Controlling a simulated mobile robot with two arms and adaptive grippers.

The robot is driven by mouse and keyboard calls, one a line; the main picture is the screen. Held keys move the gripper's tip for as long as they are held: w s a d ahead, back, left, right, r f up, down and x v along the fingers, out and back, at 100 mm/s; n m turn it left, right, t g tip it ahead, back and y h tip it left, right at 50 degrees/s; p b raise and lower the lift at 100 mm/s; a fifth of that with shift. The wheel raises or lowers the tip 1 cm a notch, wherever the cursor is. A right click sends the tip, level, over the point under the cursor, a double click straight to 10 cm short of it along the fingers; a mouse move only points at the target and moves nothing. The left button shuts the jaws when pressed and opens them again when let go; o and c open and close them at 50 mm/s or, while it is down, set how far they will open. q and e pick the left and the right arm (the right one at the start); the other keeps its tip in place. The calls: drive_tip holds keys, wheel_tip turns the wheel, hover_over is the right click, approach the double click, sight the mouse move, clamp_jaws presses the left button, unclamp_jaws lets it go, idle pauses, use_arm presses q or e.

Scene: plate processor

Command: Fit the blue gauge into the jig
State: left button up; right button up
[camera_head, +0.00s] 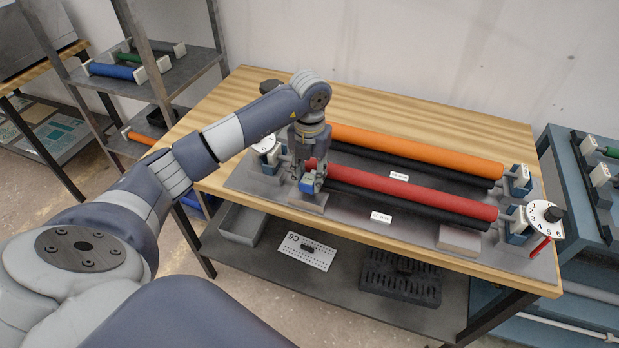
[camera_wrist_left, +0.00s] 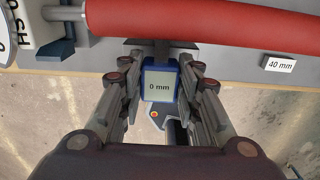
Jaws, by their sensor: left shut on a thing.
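The blue gauge (camera_head: 308,183) is a small blue block at the left end of the red roller. In the left wrist view the gauge (camera_wrist_left: 159,84) shows a pale face reading "0 mm". My left gripper (camera_head: 304,172) is shut on it, one finger on each side. A dark tab of the gauge points toward the red roller (camera_wrist_left: 190,22). I cannot tell whether the gauge touches the pale block (camera_head: 308,201) below it. No part is marked as the jig; the roller machine's grey base plate (camera_head: 345,208) carries the pale blocks. My right gripper is not in view.
An orange roller (camera_head: 420,152) lies behind the red roller. A second pale block (camera_head: 460,240) sits at the front right, near a numbered white dial (camera_head: 545,219). The lower shelf (camera_head: 340,280) holds a grey bin, a perforated white plate and a black grate.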

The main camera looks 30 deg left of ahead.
use_arm(q)
wheel_tip(320, 180, down, 2)
drive_tip(key=shift+p, duration=0.3)
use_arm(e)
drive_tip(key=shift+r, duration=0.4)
use_arm(q)
drive_tip(key=shift+f, duration=0.1)
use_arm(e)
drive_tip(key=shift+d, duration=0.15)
use_arm(q)
drive_tip(key=shift+f+b, duration=0.3)
drive_tip(key=shift+b, duration=0.1)
drive_tip(key=o, duration=1.2)
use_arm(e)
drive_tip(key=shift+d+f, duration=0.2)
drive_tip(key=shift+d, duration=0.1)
use_arm(q)
drive_tip(key=shift+r, duration=0.15)
